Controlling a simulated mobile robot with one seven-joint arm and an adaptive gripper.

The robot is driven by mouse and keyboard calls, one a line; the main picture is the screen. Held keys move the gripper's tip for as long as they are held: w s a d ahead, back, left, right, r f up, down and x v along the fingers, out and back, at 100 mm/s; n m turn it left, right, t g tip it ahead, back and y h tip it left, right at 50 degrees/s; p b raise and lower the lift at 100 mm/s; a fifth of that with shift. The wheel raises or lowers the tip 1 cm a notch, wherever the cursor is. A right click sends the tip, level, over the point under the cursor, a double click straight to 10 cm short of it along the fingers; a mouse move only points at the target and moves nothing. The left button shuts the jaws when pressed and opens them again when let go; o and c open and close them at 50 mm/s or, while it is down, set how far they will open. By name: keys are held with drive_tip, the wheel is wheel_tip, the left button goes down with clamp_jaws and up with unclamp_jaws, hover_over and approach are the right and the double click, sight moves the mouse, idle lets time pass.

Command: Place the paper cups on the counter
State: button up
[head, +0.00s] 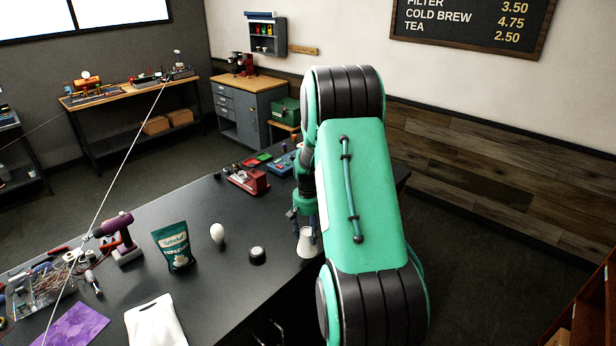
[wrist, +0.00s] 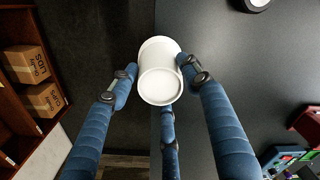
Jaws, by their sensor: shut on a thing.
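My gripper (wrist: 158,66) is shut on a white paper cup (wrist: 161,88), with blue fingers on either side of it in the wrist view. In the head view the cup (head: 306,246) hangs under my gripper (head: 303,224), partly behind the fingers, and looks wider at its lower end. I cannot tell whether it is one cup or a nested stack, or whether it touches the counter. The dark counter (head: 215,290) lies to the left. The cup is over or close to its edge, which runs behind the cup in the wrist view. No other paper cup shows clearly.
On the counter are a round black-and-white object (head: 257,255), a white bulb (head: 217,234), a green pouch (head: 174,246), a purple drill (head: 117,238), a white bag (head: 155,322) and a red device (head: 248,180). Cardboard boxes (wrist: 27,62) sit on a shelf at left in the wrist view.

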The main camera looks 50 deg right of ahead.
drive_tip(key=d, duration=0.2)
drive_tip(key=s+d, duration=0.1)
drive_tip(key=d, duration=0.2)
drive_tip(key=shift+s+d+f, duration=0.15)
drive_tip(key=shift+d, duration=0.05)
drive_tip(key=w+d+f+p, duration=0.1)
drive_tip(key=w+d, duration=0.9)
drive_tip(key=w, duration=0.1)
drive_tip(key=shift+w+d+f, duration=0.25)
drive_tip(key=shift+w+d, duration=0.15)
idle(0.4)
drive_tip(key=shift+f, duration=1.7)
drive_tip(key=shift+f, duration=0.15)
